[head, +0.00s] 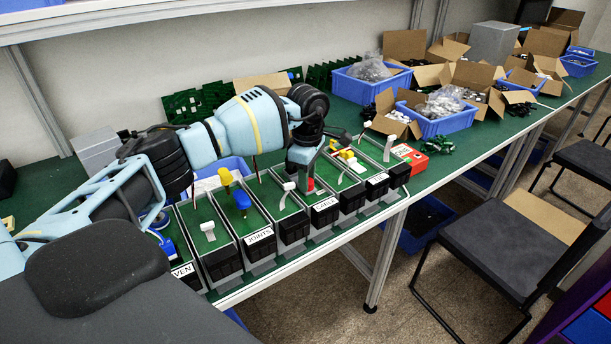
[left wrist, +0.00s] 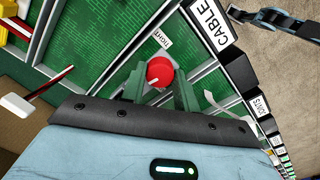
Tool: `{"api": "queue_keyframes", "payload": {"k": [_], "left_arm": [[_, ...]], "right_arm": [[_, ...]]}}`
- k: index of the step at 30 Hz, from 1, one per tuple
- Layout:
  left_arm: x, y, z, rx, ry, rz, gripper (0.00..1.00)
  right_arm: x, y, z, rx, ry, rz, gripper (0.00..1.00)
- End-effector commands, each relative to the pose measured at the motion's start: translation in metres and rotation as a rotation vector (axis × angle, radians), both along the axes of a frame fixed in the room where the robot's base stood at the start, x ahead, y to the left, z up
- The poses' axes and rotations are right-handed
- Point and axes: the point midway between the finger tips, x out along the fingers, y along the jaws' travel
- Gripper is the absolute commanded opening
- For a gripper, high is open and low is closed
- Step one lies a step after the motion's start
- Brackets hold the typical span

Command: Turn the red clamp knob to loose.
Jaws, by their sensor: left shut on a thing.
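The pointer line points away from that label, toward my wrist. My left gripper (left wrist: 159,82) has its two green-grey fingers on either side of the knob and is shut on it. In the head view my left gripper (head: 303,181) reaches down into the row of units, and only a bit of the red knob (head: 310,185) shows. My right gripper is out of view.
Neighbouring units carry a blue handle (head: 241,200), a yellow handle (head: 225,177) and a white lever (head: 208,230), close to my arm. Blue bins (head: 437,122) and open cardboard boxes stand farther right on the green bench. A chair (head: 505,230) stands in front.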

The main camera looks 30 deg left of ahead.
Motion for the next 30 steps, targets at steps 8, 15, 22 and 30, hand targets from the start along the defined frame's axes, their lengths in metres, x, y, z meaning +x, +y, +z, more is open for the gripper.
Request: {"api": "queue_keyframes", "payload": {"k": [8,15,22,30], "left_arm": [[0.0000,0.0000,0.0013,0.000,-0.001,0.150,0.07],[0.0001,0.0001,0.0007,0.000,-0.001,0.207,0.07],[0.0002,0.0002,0.0002,0.000,0.000,0.219,0.07],[0.0001,0.0003,0.0001,0.000,0.000,0.219,0.34]], "right_arm": [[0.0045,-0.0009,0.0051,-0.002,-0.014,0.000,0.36],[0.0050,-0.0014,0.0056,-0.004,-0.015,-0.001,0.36],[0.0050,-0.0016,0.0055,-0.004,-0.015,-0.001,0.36],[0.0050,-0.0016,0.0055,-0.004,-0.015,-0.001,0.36]]}}
